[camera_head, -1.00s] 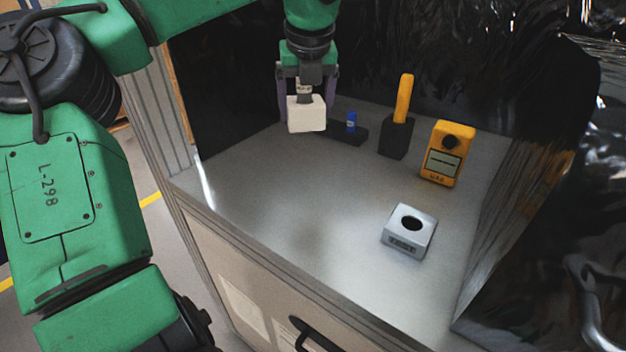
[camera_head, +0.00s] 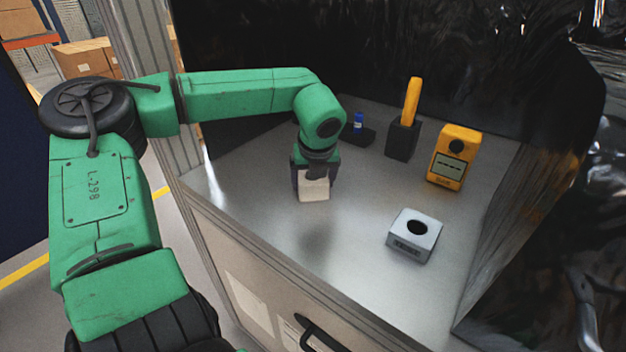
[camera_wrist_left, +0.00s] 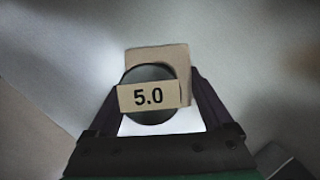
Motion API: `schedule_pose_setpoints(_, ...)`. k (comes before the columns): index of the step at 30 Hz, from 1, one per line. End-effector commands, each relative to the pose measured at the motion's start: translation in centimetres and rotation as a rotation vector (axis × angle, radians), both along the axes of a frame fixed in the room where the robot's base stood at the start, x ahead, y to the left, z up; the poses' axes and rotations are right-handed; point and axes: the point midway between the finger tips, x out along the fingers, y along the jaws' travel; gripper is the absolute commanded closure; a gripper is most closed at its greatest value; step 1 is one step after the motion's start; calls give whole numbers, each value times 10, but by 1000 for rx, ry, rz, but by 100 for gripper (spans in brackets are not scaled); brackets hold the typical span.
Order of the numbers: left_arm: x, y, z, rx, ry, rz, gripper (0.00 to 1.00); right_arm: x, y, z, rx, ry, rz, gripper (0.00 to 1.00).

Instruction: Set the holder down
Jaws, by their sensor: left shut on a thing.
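The holder is a small pale block (camera_head: 314,189) between the fingers of my left gripper (camera_head: 315,176), which is shut on it. It hangs above the front left part of the metal worktop (camera_head: 270,220), with a soft shadow below it. In the left wrist view the holder (camera_wrist_left: 172,60) shows between the dark fingers, with a dark round part in it and a tan tag (camera_wrist_left: 148,97) reading "5.0" across it. The holder's underside is hidden. My right gripper is not in view.
A grey block with a round hole (camera_head: 414,235) stands front right. A yellow meter (camera_head: 453,157), a dark block with a yellow handle (camera_head: 403,138) and a dark base with a blue item (camera_head: 358,124) stand behind. The worktop's front left is clear.

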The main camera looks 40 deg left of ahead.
Motion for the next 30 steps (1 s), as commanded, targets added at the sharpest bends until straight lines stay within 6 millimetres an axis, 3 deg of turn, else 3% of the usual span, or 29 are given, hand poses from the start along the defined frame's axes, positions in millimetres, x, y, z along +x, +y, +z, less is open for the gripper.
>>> schedule_pose_setpoints(2, 0, 0, 0, 0, 0, 0, 0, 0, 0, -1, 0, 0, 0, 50)
schedule_pose_setpoints(12, -1, -2, 8, 2, -3, 1, 0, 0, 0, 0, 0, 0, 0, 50)
schedule_pose_setpoints(24, -25, -31, 99, 3, -2, 1, 0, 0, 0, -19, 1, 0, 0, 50)
schedule_pose_setpoints(30, -29, -36, 113, 2, 0, -1, 0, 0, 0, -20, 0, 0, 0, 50)
